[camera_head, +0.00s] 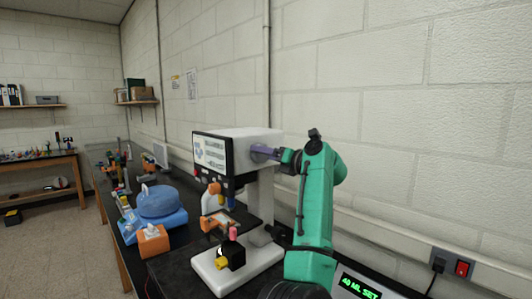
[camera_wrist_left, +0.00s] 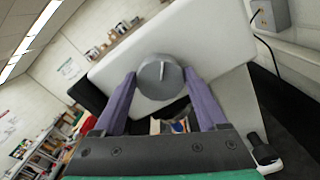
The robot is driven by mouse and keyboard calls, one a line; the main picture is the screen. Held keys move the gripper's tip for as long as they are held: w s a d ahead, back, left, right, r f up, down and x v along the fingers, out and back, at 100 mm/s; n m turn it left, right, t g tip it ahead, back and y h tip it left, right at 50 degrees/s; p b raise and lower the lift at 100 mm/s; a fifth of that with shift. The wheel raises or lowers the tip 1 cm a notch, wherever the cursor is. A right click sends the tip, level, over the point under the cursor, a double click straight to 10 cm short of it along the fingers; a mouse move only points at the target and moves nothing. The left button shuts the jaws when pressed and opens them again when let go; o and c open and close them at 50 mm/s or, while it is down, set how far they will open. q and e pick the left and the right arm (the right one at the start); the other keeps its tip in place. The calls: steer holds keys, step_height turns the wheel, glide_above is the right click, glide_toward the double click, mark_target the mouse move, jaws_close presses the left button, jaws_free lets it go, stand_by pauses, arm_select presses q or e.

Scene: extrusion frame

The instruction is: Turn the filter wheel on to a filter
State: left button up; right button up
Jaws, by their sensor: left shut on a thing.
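The filter wheel knob (camera_wrist_left: 157,82) is a round grey dial with a white pointer line, on the side of a white instrument (camera_wrist_left: 215,35). In the wrist view the line points nearly straight up. My left gripper (camera_wrist_left: 160,76) has purple fingers shut on the knob, one on each side of it. In the head view the left gripper (camera_head: 265,152) meets the right side of the white instrument head (camera_head: 256,136), and the knob is hidden there. The instrument's front panel (camera_head: 213,153) carries a screen whose text is too small to read. My right gripper is not in view.
The instrument's white base (camera_head: 205,270) stands on a black bench, with an orange stage and coloured knobs above it. A blue device (camera_head: 160,203) and an orange box (camera_head: 153,241) are to its left. A display reading "40 ML SET" (camera_head: 359,287) is at lower right.

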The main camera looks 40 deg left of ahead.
arm_select(q)
steer(key=shift+w+m+p, duration=0.1)
steer(key=shift+m+p, duration=1.25)
steer(key=shift+m, duration=3.55)
steer(key=shift+f, duration=0.1)
steer(key=o, duration=1.3)
steer(key=s+d+b, duration=0.1)
steer(key=d+b, duration=0.6)
steer(key=d, duration=0.7)
steer(key=shift+d, duration=0.25)
steer(key=shift+s, duration=0.1)
